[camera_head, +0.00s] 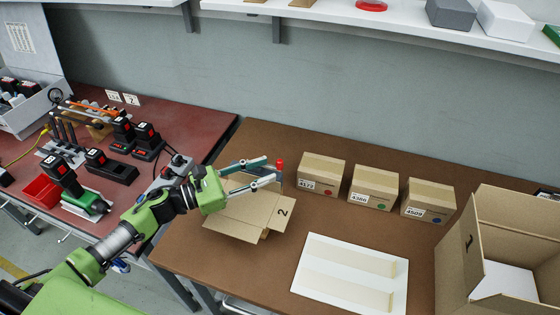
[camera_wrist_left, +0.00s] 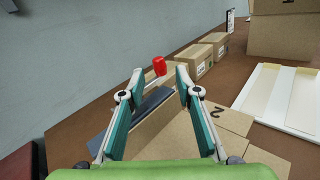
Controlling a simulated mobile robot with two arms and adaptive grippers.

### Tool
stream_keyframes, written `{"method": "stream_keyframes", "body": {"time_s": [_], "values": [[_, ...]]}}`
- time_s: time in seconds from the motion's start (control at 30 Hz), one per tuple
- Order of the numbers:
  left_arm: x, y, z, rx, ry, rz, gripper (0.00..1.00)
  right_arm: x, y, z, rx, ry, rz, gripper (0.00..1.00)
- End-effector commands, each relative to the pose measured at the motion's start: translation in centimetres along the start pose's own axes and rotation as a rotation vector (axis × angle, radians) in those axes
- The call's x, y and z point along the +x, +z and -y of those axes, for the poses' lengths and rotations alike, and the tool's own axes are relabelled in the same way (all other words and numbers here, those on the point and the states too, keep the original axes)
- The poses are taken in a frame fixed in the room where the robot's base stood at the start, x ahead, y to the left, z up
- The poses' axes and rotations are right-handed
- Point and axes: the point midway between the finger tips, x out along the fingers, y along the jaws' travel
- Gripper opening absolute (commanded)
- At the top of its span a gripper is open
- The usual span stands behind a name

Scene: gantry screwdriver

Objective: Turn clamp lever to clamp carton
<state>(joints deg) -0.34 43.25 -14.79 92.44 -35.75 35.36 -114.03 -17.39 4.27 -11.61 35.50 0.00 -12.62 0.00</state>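The clamp lever shows as a red knob (camera_head: 280,164) on a short upright stem, beyond the open carton (camera_head: 262,223) marked 2. The carton sits on the brown table with its flaps spread. My left gripper (camera_head: 270,169) reaches over the carton with its fingers apart. In the left wrist view the red knob (camera_wrist_left: 159,66) appears between the fingertips, with a gap on both sides. I cannot tell whether it is within the fingers' reach. A dark grey bar (camera_wrist_left: 140,112) lies below the fingers, partly hidden. My right gripper is not in view.
Three small closed cartons (camera_head: 373,188) stand in a row to the right of the knob. A white board (camera_head: 351,275) lies nearer the front, and a large open box (camera_head: 505,240) stands at the right. Tools crowd the red bench (camera_head: 190,112) at the left.

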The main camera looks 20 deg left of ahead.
Motion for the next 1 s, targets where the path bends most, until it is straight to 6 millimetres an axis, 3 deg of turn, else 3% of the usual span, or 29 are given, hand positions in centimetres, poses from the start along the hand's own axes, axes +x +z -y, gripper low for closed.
{"method": "stream_keyframes", "body": {"time_s": [0.1,0.3,0.73,0.87,1.0], "values": [[2.2,0.3,-0.1,-0.001,0.002,0.003,0.31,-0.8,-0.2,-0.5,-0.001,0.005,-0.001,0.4],[4.6,0.2,-0.1,-0.001,0.001,0.002,0.31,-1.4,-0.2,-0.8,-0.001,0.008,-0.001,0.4],[5.5,0.0,0.0,0.0,0.0,0.0,0.31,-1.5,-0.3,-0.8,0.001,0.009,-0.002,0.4],[5.5,0.0,0.0,0.0,0.0,0.0,0.0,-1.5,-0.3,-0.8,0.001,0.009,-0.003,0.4],[5.5,0.0,0.0,0.0,0.001,0.0,0.0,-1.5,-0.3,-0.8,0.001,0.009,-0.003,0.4]]}}
